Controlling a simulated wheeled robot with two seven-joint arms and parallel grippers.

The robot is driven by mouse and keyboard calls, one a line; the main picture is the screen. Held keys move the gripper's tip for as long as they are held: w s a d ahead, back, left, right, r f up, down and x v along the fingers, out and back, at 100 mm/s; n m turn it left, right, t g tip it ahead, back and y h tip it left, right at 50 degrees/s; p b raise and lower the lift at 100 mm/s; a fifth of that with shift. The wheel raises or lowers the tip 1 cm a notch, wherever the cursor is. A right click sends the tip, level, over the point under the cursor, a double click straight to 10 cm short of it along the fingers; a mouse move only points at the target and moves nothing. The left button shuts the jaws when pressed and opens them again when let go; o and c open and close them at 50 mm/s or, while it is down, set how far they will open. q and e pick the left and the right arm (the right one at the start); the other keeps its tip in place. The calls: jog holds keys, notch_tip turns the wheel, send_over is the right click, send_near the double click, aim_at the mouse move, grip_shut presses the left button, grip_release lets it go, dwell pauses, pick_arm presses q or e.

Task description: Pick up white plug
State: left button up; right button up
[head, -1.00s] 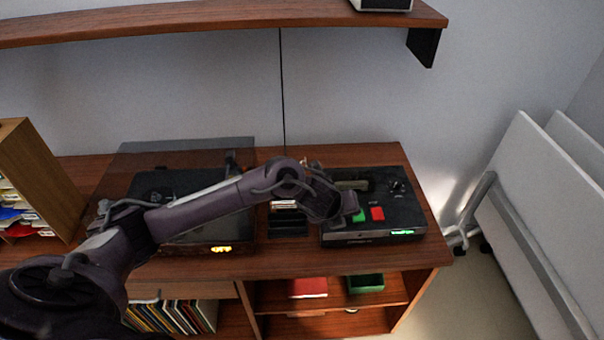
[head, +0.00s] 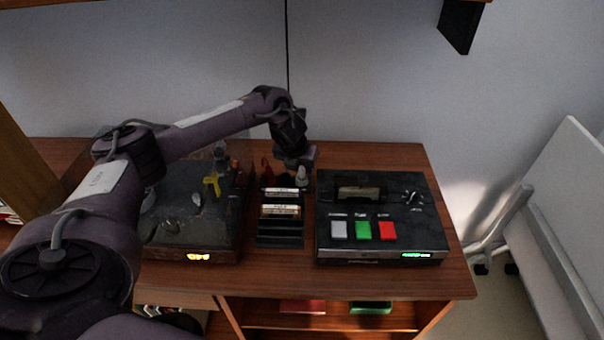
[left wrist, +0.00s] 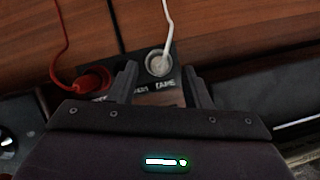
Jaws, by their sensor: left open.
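The white plug (left wrist: 158,64) sits in a dark socket panel (left wrist: 150,86) in the left wrist view, with a white cable rising from it. In the head view the white plug (head: 302,176) shows just below my left gripper (head: 297,160). In the left wrist view the fingers of my left gripper (left wrist: 160,84) are apart, one on each side of the panel's label area. The plug lies between and a little beyond the fingertips, and I cannot tell if they touch it. My right gripper is not in view.
A red plug (left wrist: 95,80) with a red cable is in the same panel, left of the white one. A tape deck (head: 338,252) stands to the right, a turntable (head: 172,245) to the left. A cassette rack (head: 279,240) is between them.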

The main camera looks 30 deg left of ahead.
pick_arm(q)
jog(key=x, duration=0.3)
jog(key=shift+w+r, duration=0.15)
jog(key=shift+f, duration=0.25)
grip_shut()
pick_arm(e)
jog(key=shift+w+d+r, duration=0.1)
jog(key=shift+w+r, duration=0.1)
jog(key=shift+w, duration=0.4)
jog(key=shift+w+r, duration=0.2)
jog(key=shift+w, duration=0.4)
pick_arm(q)
jog(key=shift+w+r, duration=0.1)
jog(key=shift+r, duration=0.05)
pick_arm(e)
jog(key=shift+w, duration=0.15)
pick_arm(q)
jog(key=shift+r, duration=0.3)
notch_tip(320, 180, up, 14)
jog(key=b, duration=0.2)
notch_tip(320, 180, up, 5)
jog(key=p, duration=0.3)
send_over(302, 168)
jog(key=shift+r, duration=0.1)
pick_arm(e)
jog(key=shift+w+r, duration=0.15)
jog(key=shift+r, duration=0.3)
